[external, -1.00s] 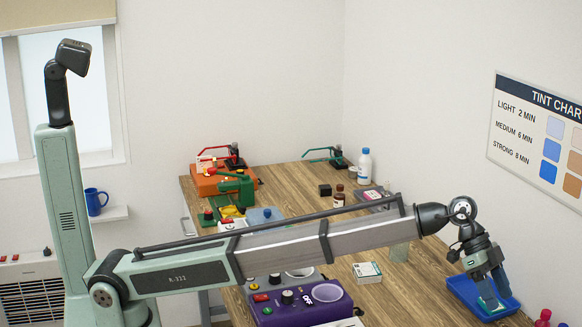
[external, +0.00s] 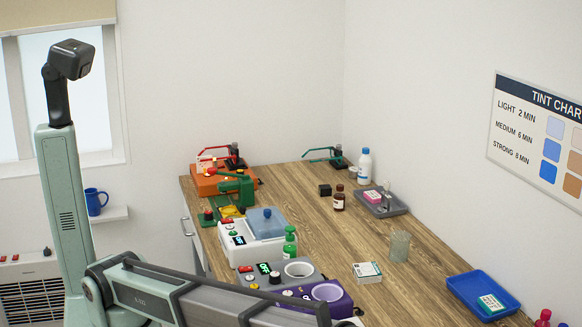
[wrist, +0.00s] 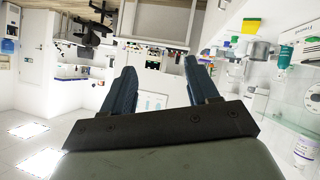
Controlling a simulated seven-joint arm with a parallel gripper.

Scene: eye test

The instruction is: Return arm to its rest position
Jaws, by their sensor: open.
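My arm (external: 215,300) runs low across the bottom of the external view and leaves the frame, so my gripper is outside that view. In the wrist view my gripper (wrist: 160,65) shows two dark blue fingers spread apart. Nothing is between them; the room shows through the gap. The blue tray (external: 462,289) stands at the right end of the table, with a green and white packet (external: 491,303) lying in it. My gripper is away from the tray.
The wooden table (external: 330,235) holds a white-and-blue device (external: 250,247), a green pump bottle (external: 290,243), a purple unit (external: 337,303), a glass beaker (external: 399,247), a small white box (external: 367,272) and a grey tray (external: 395,208). Bare wood lies in the middle.

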